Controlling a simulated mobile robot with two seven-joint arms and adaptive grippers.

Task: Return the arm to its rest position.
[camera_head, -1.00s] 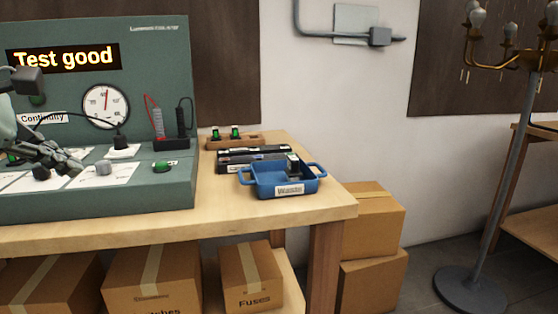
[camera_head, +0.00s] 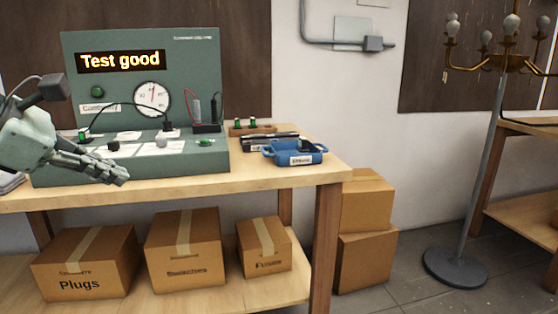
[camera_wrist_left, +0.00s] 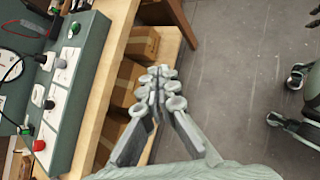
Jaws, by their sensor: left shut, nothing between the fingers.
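My left gripper (camera_head: 119,174) comes in from the left in the head view, in front of the green test panel (camera_head: 190,95) and above the table's front edge. It is shut and empty. In the left wrist view its fingers (camera_wrist_left: 158,82) meet over the shelf edge and floor, apart from the panel (camera_wrist_left: 75,70). The panel's display (camera_head: 121,61) reads "Test good". My right gripper is not in view.
Cardboard boxes (camera_head: 84,262) fill the shelf below. A chandelier stand (camera_head: 480,170) is at right.

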